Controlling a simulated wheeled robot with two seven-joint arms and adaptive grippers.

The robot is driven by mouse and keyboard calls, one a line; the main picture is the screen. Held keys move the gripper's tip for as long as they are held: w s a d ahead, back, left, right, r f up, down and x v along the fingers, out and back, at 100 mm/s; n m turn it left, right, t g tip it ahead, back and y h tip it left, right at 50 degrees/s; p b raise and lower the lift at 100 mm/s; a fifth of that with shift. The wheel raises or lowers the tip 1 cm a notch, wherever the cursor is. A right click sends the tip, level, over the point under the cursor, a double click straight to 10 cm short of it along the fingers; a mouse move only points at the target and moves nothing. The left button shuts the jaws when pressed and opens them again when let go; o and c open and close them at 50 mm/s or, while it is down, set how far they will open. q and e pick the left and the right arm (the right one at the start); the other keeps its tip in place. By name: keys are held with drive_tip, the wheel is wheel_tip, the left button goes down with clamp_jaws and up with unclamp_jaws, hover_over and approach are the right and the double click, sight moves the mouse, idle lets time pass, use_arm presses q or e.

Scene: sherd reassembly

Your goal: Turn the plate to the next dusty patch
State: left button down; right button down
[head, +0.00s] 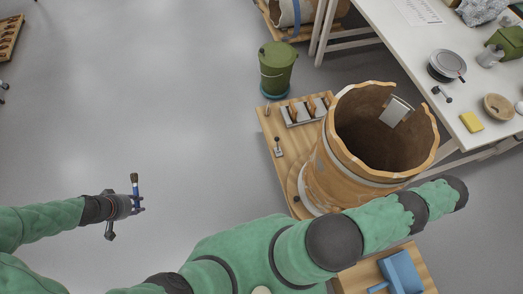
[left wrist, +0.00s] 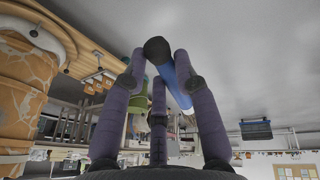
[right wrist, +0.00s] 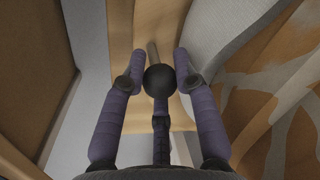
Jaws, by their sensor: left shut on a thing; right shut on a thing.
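A large orange-brown pot (head: 325,178) with a jagged rim and pale bands stands upright on the round wooden plate (head: 294,192). The pot also shows in the left wrist view (left wrist: 22,80). My left gripper (head: 132,203) is over open floor, well left of the pot, shut on a brush (head: 135,187) with a dark tip and blue handle. My right arm reaches past the pot's near right side; its gripper is hidden in the head view. In the right wrist view my right gripper (right wrist: 160,85) is shut on a black ball knob (right wrist: 160,79) on a thin rod, close to the pot's patched wall (right wrist: 290,130). Dusty patches cannot be made out.
A green bucket (head: 277,66) stands beyond. A white table (head: 410,50) with a bowl and yellow sponge is at right. A blue object (head: 401,272) lies front right.

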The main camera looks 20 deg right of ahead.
drive_tip(key=shift+s, duration=0.2)
drive_tip(key=c, duration=0.9)
unclamp_jaws()
drive_tip(key=shift+c, duration=0.2)
drive_tip(key=shift+d+r, duration=0.1)
drive_tip(key=shift+r, duration=0.2)
wheel_tip(320, 180, up, 11)
drive_tip(key=s+d, duration=0.1)
drive_tip(key=shift+s+d, duration=0.15)
drive_tip(key=shift+s, duration=0.2)
drive_tip(key=shift+r, duration=0.1)
